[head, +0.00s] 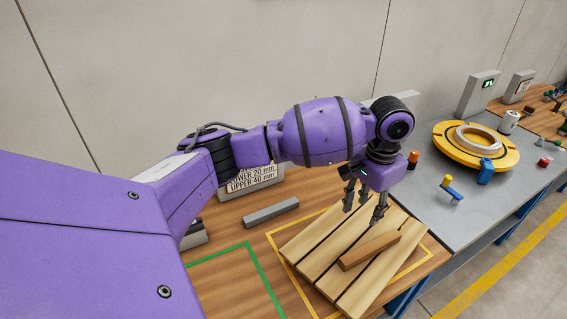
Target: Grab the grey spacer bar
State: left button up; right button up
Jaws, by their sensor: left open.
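The grey spacer bar (271,212) lies on the wooden bench top, in front of a white sign with black lettering and to the left of a slatted wooden pallet. My left gripper (362,208) points down above the pallet, to the right of the grey bar and apart from it. Its fingers are open with nothing between them. A brown wooden bar (370,250) lies on the pallet slats, just below and in front of the fingers. My right gripper does not show.
The pallet (318,252) stands inside a yellow outline, with a green outline (248,262) at its left. The sign (250,180) stands behind the grey bar. On the grey table at right are a yellow turntable (476,153) with a pale ring, a blue-and-yellow lever and small items.

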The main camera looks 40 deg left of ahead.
aim_at(253, 220)
jog(key=u, duration=1.3)
